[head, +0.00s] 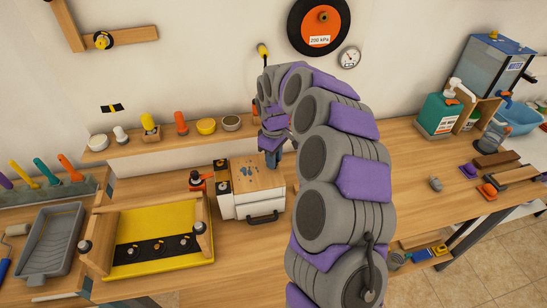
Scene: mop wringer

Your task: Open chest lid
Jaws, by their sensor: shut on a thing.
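The chest (238,206) is a small white box with a black handle (262,218) on its front, standing on the wooden bench. Its wooden lid (258,178) lies flat on top and looks closed, with a blue-grey mark on it. My gripper (273,160) reaches down at the lid's back right corner and is shut on the lid's edge there. The fingertips are small and partly hidden, so the exact contact is hard to see.
A yellow tray board (160,215) with knobs is left of the chest. A shelf (170,139) with several coloured knobs runs behind. A green bottle (437,115) and a water tank (488,70) stand at the right.

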